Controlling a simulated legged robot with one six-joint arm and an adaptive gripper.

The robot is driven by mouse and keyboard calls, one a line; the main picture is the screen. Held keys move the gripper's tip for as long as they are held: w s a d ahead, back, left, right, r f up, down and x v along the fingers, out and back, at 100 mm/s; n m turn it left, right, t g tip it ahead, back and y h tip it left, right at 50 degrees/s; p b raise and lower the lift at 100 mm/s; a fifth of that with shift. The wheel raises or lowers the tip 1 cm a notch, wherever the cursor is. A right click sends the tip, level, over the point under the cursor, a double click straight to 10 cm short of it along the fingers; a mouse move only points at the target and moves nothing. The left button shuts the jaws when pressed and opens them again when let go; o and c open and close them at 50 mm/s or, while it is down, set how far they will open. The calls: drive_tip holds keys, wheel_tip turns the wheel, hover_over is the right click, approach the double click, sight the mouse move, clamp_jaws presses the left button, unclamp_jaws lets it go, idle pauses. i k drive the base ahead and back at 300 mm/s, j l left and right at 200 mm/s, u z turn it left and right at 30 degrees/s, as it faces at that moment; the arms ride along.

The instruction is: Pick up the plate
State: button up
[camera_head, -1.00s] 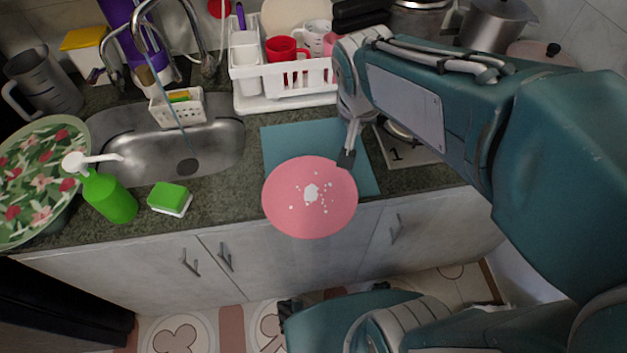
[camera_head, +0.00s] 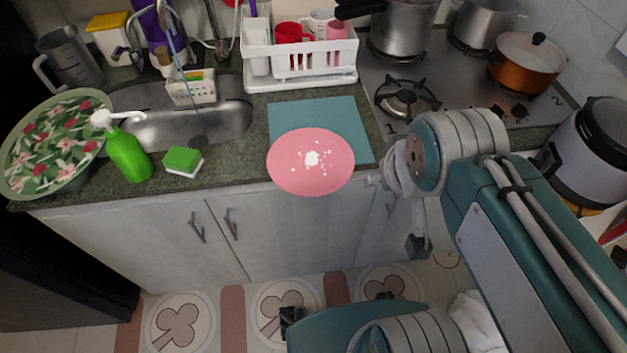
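The pink plate (camera_head: 292,172), with white specks at its middle, lies over the front part of the teal mat (camera_head: 345,112) on the counter. Its near rim reaches past the counter's front edge. My gripper (camera_head: 418,244) hangs down to the right of the plate and lower in the picture, in front of the cabinet doors. It is clear of the plate, and nothing shows held in it. It is seen from the side and small, so the gap between its fingers cannot be made out.
A green sponge (camera_head: 182,160), a green soap bottle (camera_head: 129,155) and a floral bowl (camera_head: 50,148) stand left of the plate. A white dish rack (camera_head: 300,76) is behind the mat. A stove (camera_head: 440,90) with pots is at the right. The cabinet front (camera_head: 160,235) is below.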

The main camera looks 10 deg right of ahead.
sight(310, 162)
drive_tip(key=k+z, duration=0.1)
drive_tip(key=z, duration=0.25)
drive_tip(key=k+z, duration=0.1)
drive_tip(key=z, duration=0.3)
drive_tip(key=k+l+z, duration=0.1)
drive_tip(key=z, duration=0.25)
drive_tip(key=k+j+z, duration=0.25)
drive_tip(key=k+j, duration=0.15)
drive_tip(key=k+j+z, duration=0.3)
drive_tip(key=k, duration=0.2)
